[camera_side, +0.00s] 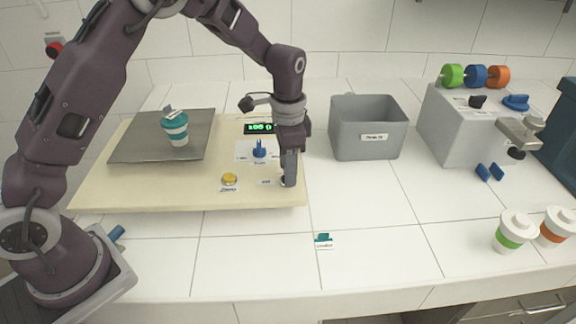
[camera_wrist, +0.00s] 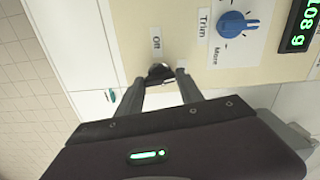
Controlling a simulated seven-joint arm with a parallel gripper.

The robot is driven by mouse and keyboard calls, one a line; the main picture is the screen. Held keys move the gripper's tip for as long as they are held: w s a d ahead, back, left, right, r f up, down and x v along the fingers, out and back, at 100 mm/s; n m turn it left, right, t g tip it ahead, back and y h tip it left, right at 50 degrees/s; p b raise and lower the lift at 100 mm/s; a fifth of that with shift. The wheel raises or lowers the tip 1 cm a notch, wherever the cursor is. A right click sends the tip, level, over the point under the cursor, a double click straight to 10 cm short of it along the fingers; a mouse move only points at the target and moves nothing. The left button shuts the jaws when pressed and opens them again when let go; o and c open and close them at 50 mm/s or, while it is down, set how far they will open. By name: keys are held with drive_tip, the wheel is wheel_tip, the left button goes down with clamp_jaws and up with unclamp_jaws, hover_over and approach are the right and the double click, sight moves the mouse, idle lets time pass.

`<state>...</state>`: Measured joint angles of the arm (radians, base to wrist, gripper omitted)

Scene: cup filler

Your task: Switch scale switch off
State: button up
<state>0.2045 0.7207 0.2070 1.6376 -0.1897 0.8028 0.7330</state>
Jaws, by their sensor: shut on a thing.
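The scale is a tan board (camera_side: 150,196) with a grey metal plate (camera_side: 128,148) on its left. Its display (camera_side: 258,127) is lit green, and in the wrist view the display (camera_wrist: 300,28) reads about 108 g. The scale switch, a small dark knob (camera_wrist: 160,71), sits at the board's front right edge, beside an "Off" label (camera_wrist: 156,42). My gripper (camera_wrist: 161,76) has its fingers around the switch and is shut on it. In the side view my gripper (camera_side: 288,182) points down at that corner and mostly hides the switch.
A blue trim dial (camera_side: 260,150) and a yellow button (camera_side: 229,179) are near my gripper. A grey bin (camera_side: 368,127) and a grey dispenser (camera_side: 460,133) stand to the right. The counter in front is mostly clear.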

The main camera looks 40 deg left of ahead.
drive_tip(key=n, duration=1.2)
drive_tip(key=shift+n, duration=2.1)
drive_tip(key=o, duration=1.4)
